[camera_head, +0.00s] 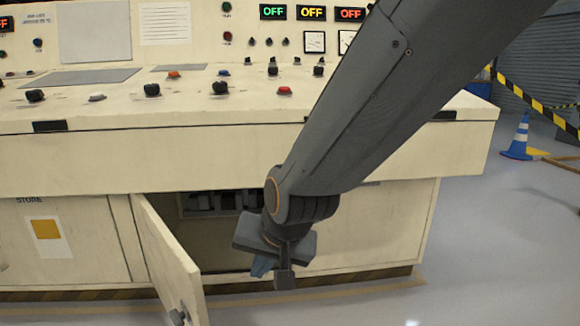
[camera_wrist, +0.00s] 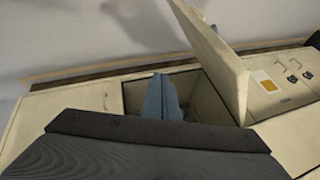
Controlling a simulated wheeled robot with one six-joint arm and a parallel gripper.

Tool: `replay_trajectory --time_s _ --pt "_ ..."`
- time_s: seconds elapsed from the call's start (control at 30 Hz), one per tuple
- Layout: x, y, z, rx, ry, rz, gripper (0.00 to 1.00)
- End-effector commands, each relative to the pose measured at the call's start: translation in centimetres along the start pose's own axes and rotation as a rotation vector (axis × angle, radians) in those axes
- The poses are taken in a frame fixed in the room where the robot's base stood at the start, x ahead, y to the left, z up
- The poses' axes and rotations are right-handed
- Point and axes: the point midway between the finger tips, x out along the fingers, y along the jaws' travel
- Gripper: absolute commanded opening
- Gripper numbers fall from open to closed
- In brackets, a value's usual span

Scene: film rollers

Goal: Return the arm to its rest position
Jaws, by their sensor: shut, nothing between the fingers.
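My arm (camera_head: 385,95) reaches down from the upper right in the head view. It ends in front of the control console (camera_head: 465,137). My gripper (camera_head: 261,268) points down at the open cabinet below the console's top. Its bluish fingers also show in the wrist view (camera_wrist: 160,82), close together with nothing held. The cabinet door (camera_head: 165,258) stands open to the left of my gripper and to the right of the fingers in the wrist view (camera_wrist: 217,55). The gripper body hides part of the cabinet opening.
Knobs and buttons (camera_head: 152,90) stand on the console's sloped top. Dark items (camera_head: 215,201) sit inside the cabinet. A blue and white cone (camera_head: 519,138) and striped barrier tape (camera_head: 535,104) stand at the right. The floor at the lower right (camera_head: 500,250) is clear.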

Motion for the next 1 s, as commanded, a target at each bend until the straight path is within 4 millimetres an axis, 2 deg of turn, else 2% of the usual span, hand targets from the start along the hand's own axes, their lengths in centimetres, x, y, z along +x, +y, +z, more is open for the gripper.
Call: replay_trajectory --time_s 0.03,0.2,0.53,0.87,1.0 --pt "-1.7 -0.2 2.2 -0.080 -0.058 0.008 0.00" --pt "-5.7 0.6 8.0 -0.296 -0.231 0.034 0.00" --pt "-12.2 3.0 15.8 -0.603 -0.478 0.033 0.00" --pt "-15.2 3.5 13.3 -0.536 -0.468 0.073 0.00" --pt "-17.1 3.9 12.1 -0.499 -0.464 0.093 0.00"
